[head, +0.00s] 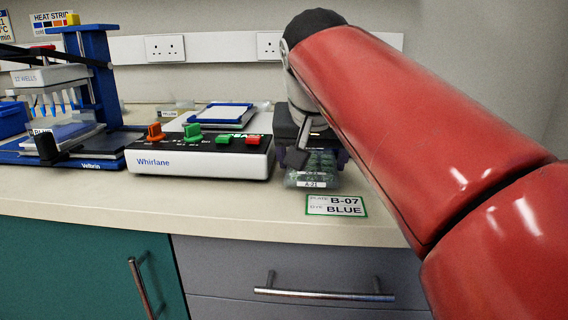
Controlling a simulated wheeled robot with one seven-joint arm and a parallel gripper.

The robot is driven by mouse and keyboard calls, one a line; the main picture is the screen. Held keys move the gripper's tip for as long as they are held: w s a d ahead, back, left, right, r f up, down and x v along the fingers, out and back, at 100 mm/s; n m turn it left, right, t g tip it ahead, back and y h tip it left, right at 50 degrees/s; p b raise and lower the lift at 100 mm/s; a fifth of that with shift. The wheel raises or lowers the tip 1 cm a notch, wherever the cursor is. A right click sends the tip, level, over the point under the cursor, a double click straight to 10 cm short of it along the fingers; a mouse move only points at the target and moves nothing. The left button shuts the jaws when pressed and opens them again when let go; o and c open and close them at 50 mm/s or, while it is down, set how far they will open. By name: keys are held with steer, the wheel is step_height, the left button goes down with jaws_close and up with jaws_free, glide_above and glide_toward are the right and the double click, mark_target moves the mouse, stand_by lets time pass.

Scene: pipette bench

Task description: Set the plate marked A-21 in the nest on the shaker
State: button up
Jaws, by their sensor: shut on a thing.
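The plate marked A-21 (304,180) is a clear, greenish well plate with a white front label. It is at the right of the shaker, near the bench's front edge. My gripper (318,156) is over it from above, shut on it with dark fingers at its sides. My red arm hides part of the gripper and the area behind. I cannot tell whether the plate touches the bench. The white and black shaker (200,160), marked Whirlane, has green, orange and red controls. A blue-edged platform (222,115) lies behind its panel; the nest is not clear from here.
A card reading B-07 BLUE (336,205) lies at the bench edge in front of the plate. A blue multichannel pipetting stand (95,75), marked Velbrin, is at the left. The bench front (100,190) is clear. Wall sockets (165,48) are behind.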

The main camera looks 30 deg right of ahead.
steer(key=shift+f, duration=0.35)
steer(key=shift+f, duration=0.15)
steer(key=o, duration=0.7)
